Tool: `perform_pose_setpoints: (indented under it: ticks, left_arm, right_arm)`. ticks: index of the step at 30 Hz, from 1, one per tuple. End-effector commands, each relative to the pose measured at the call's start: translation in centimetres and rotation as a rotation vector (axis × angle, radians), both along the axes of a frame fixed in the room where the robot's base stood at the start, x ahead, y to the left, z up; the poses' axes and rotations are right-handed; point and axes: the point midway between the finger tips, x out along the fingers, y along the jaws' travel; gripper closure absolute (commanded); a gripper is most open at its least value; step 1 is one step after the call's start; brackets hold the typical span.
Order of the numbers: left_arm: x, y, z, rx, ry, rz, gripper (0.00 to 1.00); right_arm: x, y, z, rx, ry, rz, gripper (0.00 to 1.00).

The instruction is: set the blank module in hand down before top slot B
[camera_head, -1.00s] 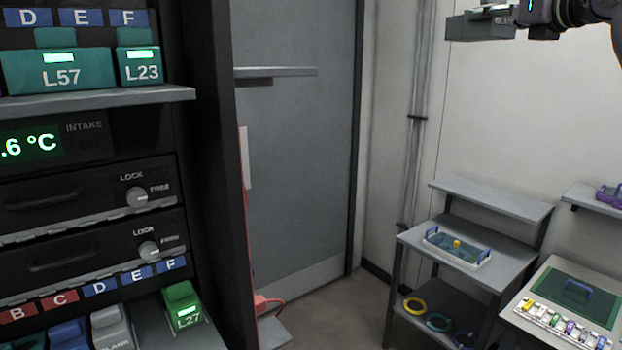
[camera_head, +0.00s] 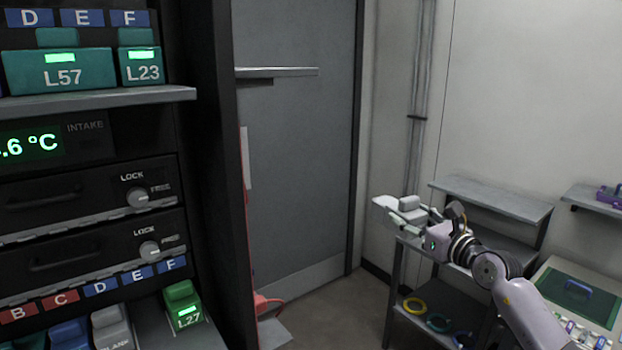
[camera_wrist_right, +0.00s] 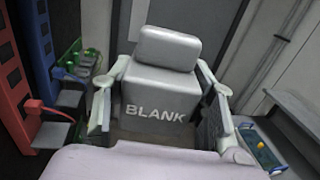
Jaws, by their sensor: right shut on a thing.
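The blank module (camera_wrist_right: 155,95) is a light grey block with a raised handle and the word BLANK on its face. My right gripper (camera_wrist_right: 160,110) is shut on it, one finger on each side, in the right wrist view. In the head view the right gripper (camera_head: 422,218) holds the module (camera_head: 392,207) in the air, right of the rack and in front of the small grey stand. The top shelf (camera_head: 100,103) at the left carries green modules L57 (camera_head: 62,82) and L23 (camera_head: 141,70) under D, E and F labels. Slot B's top label is outside the view. My left gripper is not seen.
Lower rack modules include green L27 (camera_head: 183,305) and a grey blank (camera_head: 112,328). A bench with a green mat (camera_head: 600,302) is at right.

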Motion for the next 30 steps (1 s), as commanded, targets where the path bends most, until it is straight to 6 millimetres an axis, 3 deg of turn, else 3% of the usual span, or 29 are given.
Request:
perform_pose_setpoints:
  ticks: [1,3,8,11,15,22,30]
  left_arm:
    - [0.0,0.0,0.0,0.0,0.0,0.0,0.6]
    - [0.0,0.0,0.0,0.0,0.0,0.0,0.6]
    - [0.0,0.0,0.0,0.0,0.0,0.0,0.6]
    - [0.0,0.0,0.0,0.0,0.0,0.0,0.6]
    - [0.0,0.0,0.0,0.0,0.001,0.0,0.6]
    - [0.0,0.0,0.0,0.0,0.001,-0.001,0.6]
    - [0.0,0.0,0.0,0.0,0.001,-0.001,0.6]
  right_arm:
    - [-1.1,0.5,-2.4,0.003,0.007,0.011,0.79]
    - [-2.6,1.1,-5.1,0.002,0.008,0.023,0.79]
    - [-6.9,2.4,-10.8,0.0,0.007,0.05,0.79]
    - [-10.3,3.1,-14.1,-0.003,0.008,0.066,0.79]
    - [-16.3,4.1,-18.3,-0.006,0.009,0.084,0.79]
    - [-24.4,5.0,-21.3,0.001,0.006,0.091,0.79]
    - [-32.5,5.5,-21.9,0.003,0.006,0.09,0.79]
